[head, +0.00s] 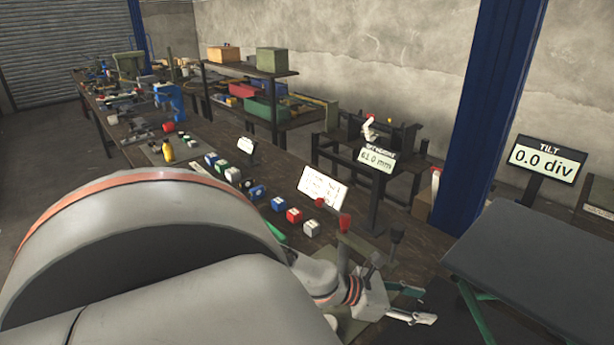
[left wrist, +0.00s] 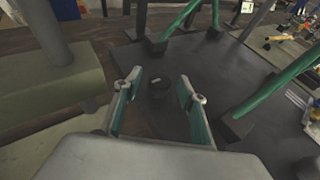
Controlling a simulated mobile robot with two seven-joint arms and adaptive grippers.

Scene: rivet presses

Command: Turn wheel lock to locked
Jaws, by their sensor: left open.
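No part labelled as the wheel lock can be read. A small dark round knob-like part with a pale mark (left wrist: 160,92) sits on a dark flat plate (left wrist: 215,62) in the left wrist view; I cannot tell for sure that it is the wheel lock, nor its setting. My left gripper (head: 418,304) is open and empty beside the grey-topped table (head: 550,255). In the left wrist view its fingers (left wrist: 160,82) appear on either side of the dark part, apart from it. That part is not made out in the head view. My right gripper is not in view.
Green struts (left wrist: 275,82) rise from the dark plate, and a grey post (left wrist: 45,30) stands at left. A TILT display reading 0.0 div (head: 546,160) stands behind the grey-topped table. A long bench (head: 275,175) holds colored blocks, signs and a 61.0 mm display (head: 376,160).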

